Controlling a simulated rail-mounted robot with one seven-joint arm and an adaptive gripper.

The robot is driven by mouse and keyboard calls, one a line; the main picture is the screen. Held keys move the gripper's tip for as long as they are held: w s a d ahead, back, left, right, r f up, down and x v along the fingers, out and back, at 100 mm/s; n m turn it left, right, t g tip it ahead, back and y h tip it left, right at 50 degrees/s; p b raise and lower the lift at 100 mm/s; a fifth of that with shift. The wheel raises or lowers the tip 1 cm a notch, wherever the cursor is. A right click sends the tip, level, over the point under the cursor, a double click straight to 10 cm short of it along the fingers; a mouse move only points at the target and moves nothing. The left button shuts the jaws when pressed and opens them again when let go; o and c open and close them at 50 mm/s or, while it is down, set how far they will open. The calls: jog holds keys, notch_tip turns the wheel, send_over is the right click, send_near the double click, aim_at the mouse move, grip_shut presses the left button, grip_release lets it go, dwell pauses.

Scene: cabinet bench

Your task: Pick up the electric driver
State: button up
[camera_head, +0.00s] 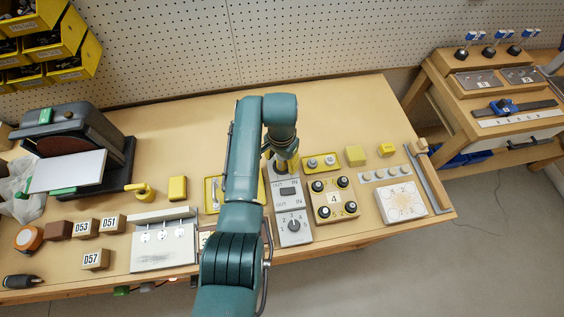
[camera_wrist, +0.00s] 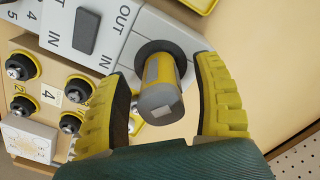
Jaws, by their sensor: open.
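A yellow and grey cylindrical tool (camera_wrist: 158,86), which looks like the electric driver, stands in a dark round collar on a grey block in the wrist view. Its grey end points toward the wrist camera. My gripper (camera_wrist: 164,68) is open, with one yellow ridged finger on each side of the tool and gaps showing between them. In the head view my gripper (camera_head: 284,163) is over the far end of the grey IN/OUT block (camera_head: 289,192), and my arm hides most of the tool there.
A panel with black knobs and a "4" label (camera_head: 334,197) stands right of the block. A yellow tray (camera_head: 212,192) lies to its left, partly behind my arm. Numbered wooden blocks (camera_head: 96,259) and a belt sander (camera_head: 75,150) are farther left. The bench behind is clear.

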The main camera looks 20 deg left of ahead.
jog(key=shift+w+f, duration=0.1)
jog(key=shift+f, duration=0.35)
grip_shut()
jog(key=shift+r, duration=0.1)
notch_tip(320, 180, up, 10)
jog(key=shift+p, duration=1.15)
